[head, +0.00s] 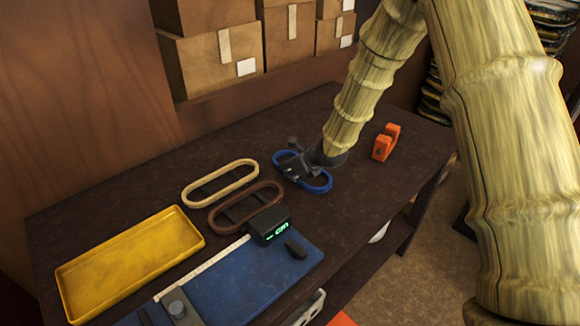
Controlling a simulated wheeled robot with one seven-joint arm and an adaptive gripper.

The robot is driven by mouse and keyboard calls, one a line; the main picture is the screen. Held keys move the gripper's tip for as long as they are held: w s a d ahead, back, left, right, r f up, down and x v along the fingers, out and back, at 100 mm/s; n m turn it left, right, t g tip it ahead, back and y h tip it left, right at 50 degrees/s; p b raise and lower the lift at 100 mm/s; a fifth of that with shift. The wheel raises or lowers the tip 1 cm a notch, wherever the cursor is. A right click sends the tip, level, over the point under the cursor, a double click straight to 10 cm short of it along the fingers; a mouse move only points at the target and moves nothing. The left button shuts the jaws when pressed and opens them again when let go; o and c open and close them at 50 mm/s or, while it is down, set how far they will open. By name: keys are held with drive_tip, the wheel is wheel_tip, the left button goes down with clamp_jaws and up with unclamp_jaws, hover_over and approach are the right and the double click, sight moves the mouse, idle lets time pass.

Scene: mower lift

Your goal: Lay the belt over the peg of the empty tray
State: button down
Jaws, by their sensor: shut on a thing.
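A blue oval belt (318,184) is at my gripper (291,168), near the middle of the dark table. My gripper is shut on the belt, though its fingers partly cover it. I cannot tell whether the belt touches the table. A cream oval belt (196,199) and a brown oval belt (221,219) lie to the left, each around a dark shape. A yellow rectangular tray (66,278) sits at the left of the table and looks empty. I see no clear peg in it.
A blue mat (240,290) at the front carries a black device with green digits (269,225), a pale strip and a small dark object (297,249). An orange block (385,142) stands right of my gripper. Cardboard boxes (210,60) stand behind. The table's back left is clear.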

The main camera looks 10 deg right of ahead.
drive_tip(key=shift+f+b, duration=0.15)
drive_tip(key=shift+b, duration=0.15)
drive_tip(key=c, duration=1.4)
unclamp_jaws()
drive_tip(key=shift+c, duration=0.2)
